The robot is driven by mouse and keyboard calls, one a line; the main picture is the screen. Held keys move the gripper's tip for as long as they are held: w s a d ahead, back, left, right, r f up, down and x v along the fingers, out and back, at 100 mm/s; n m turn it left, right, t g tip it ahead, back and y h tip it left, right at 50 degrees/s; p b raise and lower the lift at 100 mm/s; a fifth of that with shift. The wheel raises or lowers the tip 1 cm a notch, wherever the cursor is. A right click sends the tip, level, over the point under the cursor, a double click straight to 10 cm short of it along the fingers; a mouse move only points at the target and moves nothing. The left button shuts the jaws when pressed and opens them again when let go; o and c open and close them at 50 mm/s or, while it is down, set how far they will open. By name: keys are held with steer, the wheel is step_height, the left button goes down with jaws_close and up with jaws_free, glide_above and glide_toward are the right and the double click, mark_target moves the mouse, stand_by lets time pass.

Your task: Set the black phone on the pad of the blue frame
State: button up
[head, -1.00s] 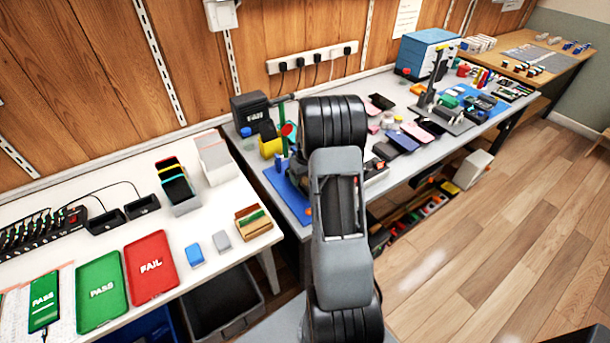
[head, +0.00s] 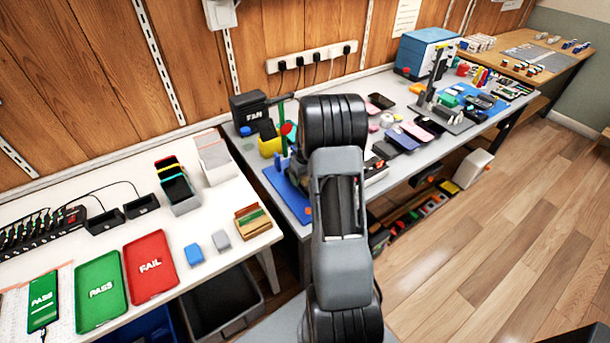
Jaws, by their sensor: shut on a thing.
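My arm stands upright in the middle of the head view and hides the bench behind it. My gripper is not visible; it is hidden behind my own arm. A dark, flat, slanted piece (head: 267,128) shows just left of my arm, above the yellow cup (head: 269,147); it may be the black phone, but I cannot tell what holds it. A blue base (head: 286,190) lies at the left end of the grey bench, partly behind my arm. I cannot tell whether it belongs to the blue frame, and no pad is clearly visible.
A black FAN box (head: 250,112) stands behind the yellow cup. Several phones and tools crowd the grey bench to the right. The white table at left holds a green PASS tray (head: 101,290), a red FAIL tray (head: 150,266) and a phone rack (head: 178,190).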

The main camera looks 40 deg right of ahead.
steer(key=shift+f+b, duration=0.4)
steer(key=shift+b, duration=0.15)
stand_by(1.2)
stand_by(0.3)
steer(key=o, duration=1)
steer(key=shift+r+p, duration=0.4)
steer(key=shift+r, duration=0.3)
steer(key=shift+r+p, duration=2.15)
steer(key=shift+r, duration=1.3)
